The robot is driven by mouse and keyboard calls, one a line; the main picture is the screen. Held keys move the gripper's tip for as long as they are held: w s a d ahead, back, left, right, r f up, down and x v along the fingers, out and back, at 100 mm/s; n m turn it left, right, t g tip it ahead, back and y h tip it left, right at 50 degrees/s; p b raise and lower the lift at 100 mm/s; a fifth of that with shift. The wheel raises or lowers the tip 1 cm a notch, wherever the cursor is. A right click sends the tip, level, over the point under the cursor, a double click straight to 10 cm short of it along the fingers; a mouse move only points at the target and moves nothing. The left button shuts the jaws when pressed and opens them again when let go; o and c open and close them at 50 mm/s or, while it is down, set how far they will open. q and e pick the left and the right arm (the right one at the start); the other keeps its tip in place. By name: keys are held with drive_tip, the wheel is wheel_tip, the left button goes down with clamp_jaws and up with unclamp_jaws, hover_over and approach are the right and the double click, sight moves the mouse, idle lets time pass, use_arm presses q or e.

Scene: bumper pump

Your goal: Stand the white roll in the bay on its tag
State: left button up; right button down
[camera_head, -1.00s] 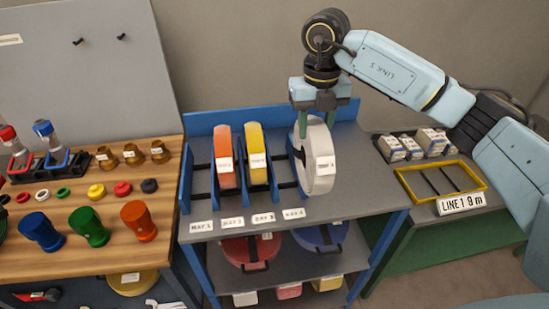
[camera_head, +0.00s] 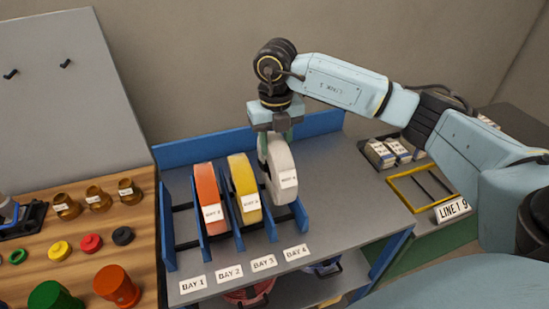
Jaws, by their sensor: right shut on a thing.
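The white roll (camera_head: 282,172) is upright, gripped near its top by my right gripper (camera_head: 276,142), which is shut on it. The roll is at the right end of the blue rack, over or between its last two dividers (camera_head: 299,214). I cannot tell whether its bottom touches the rack. The small print on its tag seems to end in 4. The bay tags at the front read BAY 1 (camera_head: 192,284), BAY 2 (camera_head: 229,273), BAY 3 (camera_head: 263,262) and BAY 4 (camera_head: 297,252).
An orange roll (camera_head: 206,188) and a yellow roll (camera_head: 242,180) stand in the middle bays, close left of the white roll. The grey shelf top (camera_head: 350,205) is clear right of the rack. A yellow frame (camera_head: 408,203) lies farther right.

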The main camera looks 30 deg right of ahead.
drive_tip(key=shift+w+f, duration=0.15)
drive_tip(key=shift+f, duration=0.35)
use_arm(q)
drive_tip(key=shift+w+r+p, duration=0.35)
drive_tip(key=shift+w+r, duration=0.1)
use_arm(e)
wheel_tip(320, 180, down, 4)
drive_tip(key=shift+r, duration=0.25)
use_arm(q)
drive_tip(key=shift+f, duration=0.1)
use_arm(e)
drive_tip(key=shift+f, duration=0.1)
drive_tip(key=c, duration=0.8)
unclamp_jaws()
drive_tip(key=shift+f, duration=0.1)
drive_tip(key=shift+c, duration=0.2)
drive_tip(key=shift+r, duration=0.25)
use_arm(q)
wheel_tip(320, 180, down, 2)
drive_tip(key=shift+s+f+b, duration=0.1)
drive_tip(key=shift+b, duration=1)
use_arm(e)
wheel_tip(320, 180, up, 12)
drive_tip(key=shift+f, duration=0.1)
